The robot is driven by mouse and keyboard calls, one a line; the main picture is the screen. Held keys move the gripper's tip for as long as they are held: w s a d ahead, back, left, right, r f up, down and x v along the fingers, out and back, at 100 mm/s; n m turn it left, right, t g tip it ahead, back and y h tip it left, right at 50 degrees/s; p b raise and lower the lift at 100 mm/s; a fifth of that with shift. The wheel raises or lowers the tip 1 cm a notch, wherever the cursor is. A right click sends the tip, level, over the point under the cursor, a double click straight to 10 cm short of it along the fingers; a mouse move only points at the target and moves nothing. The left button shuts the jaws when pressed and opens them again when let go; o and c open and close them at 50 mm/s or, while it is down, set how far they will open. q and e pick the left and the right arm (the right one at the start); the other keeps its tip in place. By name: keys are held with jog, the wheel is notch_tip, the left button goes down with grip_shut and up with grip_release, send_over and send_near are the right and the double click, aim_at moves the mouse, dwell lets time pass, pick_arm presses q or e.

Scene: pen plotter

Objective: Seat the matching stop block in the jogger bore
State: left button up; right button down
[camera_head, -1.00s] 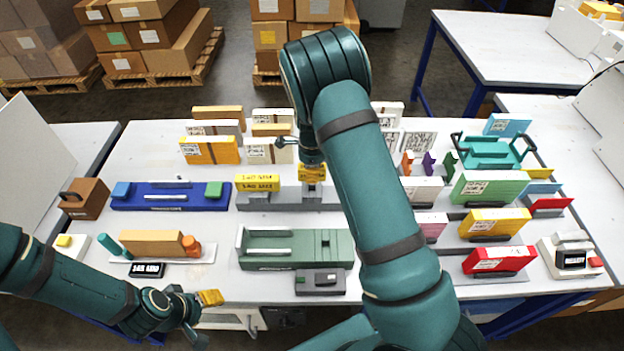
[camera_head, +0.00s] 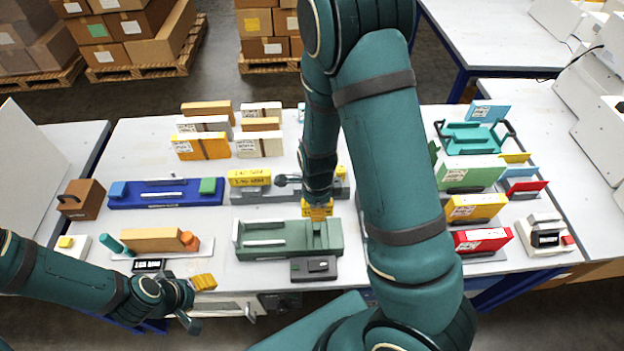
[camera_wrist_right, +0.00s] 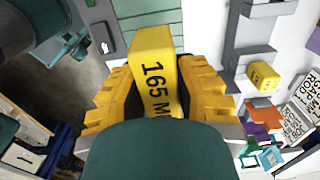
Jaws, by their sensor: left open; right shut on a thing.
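My right gripper (camera_wrist_right: 160,95) is shut on a yellow stop block (camera_wrist_right: 153,75) with black lettering that starts "165 M"; my wrist hides the rest. In the head view the right gripper (camera_head: 318,208) is over the back right part of the green fixture (camera_head: 275,250); the held block is not clear there. A yellow lettered block (camera_head: 248,178) sits on the grey fixture (camera_head: 270,197). I cannot tell which fixture is the jogger, and no bore is clearly visible. My left gripper (camera_head: 198,303) is open and empty at the front left edge.
A blue fixture (camera_head: 165,199) lies at the left. A small black display (camera_head: 148,266) is at the front left, a dark grey box (camera_head: 313,268) before the green fixture. Coloured packs in holders fill the right side. My right arm hides the table's middle right.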

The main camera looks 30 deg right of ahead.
jog(key=shift+s+a, duration=0.2)
jog(key=shift+s, duration=0.4)
jog(key=b, duration=0.4)
send_over(317, 228)
jog(key=s+a, duration=0.1)
jog(key=s, duration=0.1)
jog(key=f, duration=0.5)
jog(key=shift+w+f, duration=0.2)
jog(key=shift+f, duration=0.2)
jog(key=shift+f+b, duration=0.55)
jog(key=shift+b, duration=0.05)
jog(key=shift+f+b, duration=1.1)
jog(key=shift+f, duration=0.4)
jog(key=c, duration=0.8)
grip_release()
jog(key=shift+o, duration=0.2)
jog(key=shift+r, duration=0.15)
